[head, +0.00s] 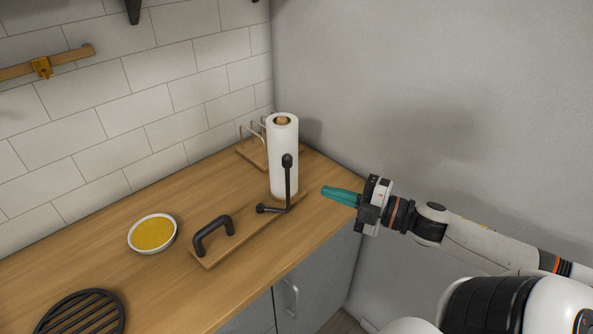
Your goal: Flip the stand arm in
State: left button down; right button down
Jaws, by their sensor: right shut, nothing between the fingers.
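A paper towel roll (284,165) stands upright on the far right part of the wooden counter. In front of it is a black stand arm (288,183), with an upright rod topped by a knob and a short side piece ending in a round knob near the base. It stands at the far end of a wooden board (238,243) that has a black handle (213,235) at its near end. My right gripper (325,191) is shut and empty, its teal fingers pointing left. It is to the right of the stand arm, apart from it. My left gripper is not in view.
A white bowl with yellow contents (152,233) sits on the counter (120,200) at left. A black round grate (82,314) lies at the front left. A wire rack on wood (252,150) stands behind the roll. A grey wall (430,90) is at right.

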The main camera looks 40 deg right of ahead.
jog(key=w+a+n+p, duration=0.2)
jog(key=w+n, duration=0.1)
jog(key=w, duration=0.8)
dwell(0.4)
jog(key=shift+f+y, duration=0.1)
jog(key=shift+y, duration=0.2)
